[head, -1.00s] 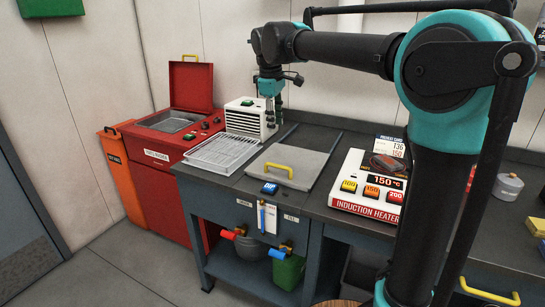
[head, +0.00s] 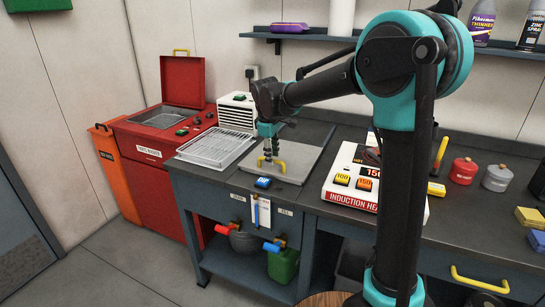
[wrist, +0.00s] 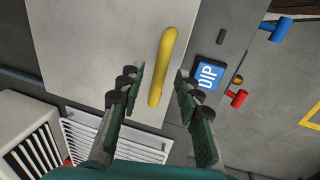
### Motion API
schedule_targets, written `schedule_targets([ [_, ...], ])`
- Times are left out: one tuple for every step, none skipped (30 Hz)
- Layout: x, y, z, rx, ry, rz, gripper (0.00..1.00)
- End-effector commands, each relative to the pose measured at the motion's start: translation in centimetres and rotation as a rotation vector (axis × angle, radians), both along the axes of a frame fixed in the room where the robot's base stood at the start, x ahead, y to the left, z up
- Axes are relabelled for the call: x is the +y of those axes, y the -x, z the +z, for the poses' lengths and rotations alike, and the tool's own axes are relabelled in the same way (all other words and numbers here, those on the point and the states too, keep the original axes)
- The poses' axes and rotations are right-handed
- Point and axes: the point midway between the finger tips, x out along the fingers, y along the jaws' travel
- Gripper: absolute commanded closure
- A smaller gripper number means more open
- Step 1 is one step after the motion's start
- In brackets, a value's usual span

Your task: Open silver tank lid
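The silver tank lid (head: 293,158) lies flat and shut on the bench, with a yellow bar handle (head: 281,167) near its front edge. In the wrist view the lid (wrist: 100,40) is a plain grey plate and its handle (wrist: 162,65) runs between and beyond my fingertips. My gripper (head: 268,158) is low over the lid at the handle. In the wrist view my gripper (wrist: 158,78) is open, one finger on each side of the handle's line, with gaps on both sides. I cannot tell how far above the handle the fingertips are.
A blue DIP button (head: 263,183) sits just in front of the lid. A wire rack (head: 215,147) and a white vented unit (head: 233,117) stand left of it. The induction heater (head: 350,178) is close on the right. A red parts washer (head: 160,140) stands further left.

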Motion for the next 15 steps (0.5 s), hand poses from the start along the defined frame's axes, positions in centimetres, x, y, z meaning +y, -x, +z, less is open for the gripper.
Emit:
schedule_targets([
  [-0.04, -0.07, -0.35, 0.000, 0.000, 0.000, 0.66],
  [-0.05, -0.09, -0.51, 0.000, 0.000, 0.000, 0.66],
  [-0.07, -0.11, -0.69, 0.000, 0.000, 0.000, 0.66],
  [-0.08, -0.13, -0.78, 0.000, 0.000, 0.000, 0.66],
  [-0.08, -0.14, -0.84, 0.000, 0.000, 0.000, 0.66],
  [-0.09, -0.15, -0.88, 0.000, 0.000, 0.000, 0.66],
  [-0.09, -0.15, -0.89, 0.000, 0.000, 0.000, 0.66],
  [-0.09, -0.15, -0.90, 0.000, 0.000, 0.000, 0.66],
  [-0.08, -0.15, -0.89, 0.000, 0.000, 0.000, 0.66],
  [-0.08, -0.15, -0.88, 0.000, 0.000, 0.000, 0.66],
  [-0.08, -0.15, -0.88, 0.000, 0.000, 0.000, 0.66],
  [-0.08, -0.15, -0.88, 0.000, 0.000, 0.000, 0.66],
  [-0.08, -0.15, -0.87, 0.000, 0.000, 0.000, 0.68],
  [-0.07, -0.14, -0.88, 0.000, 0.000, 0.000, 0.72],
  [-0.08, -0.15, -0.87, 0.000, 0.000, 0.000, 0.77],
])
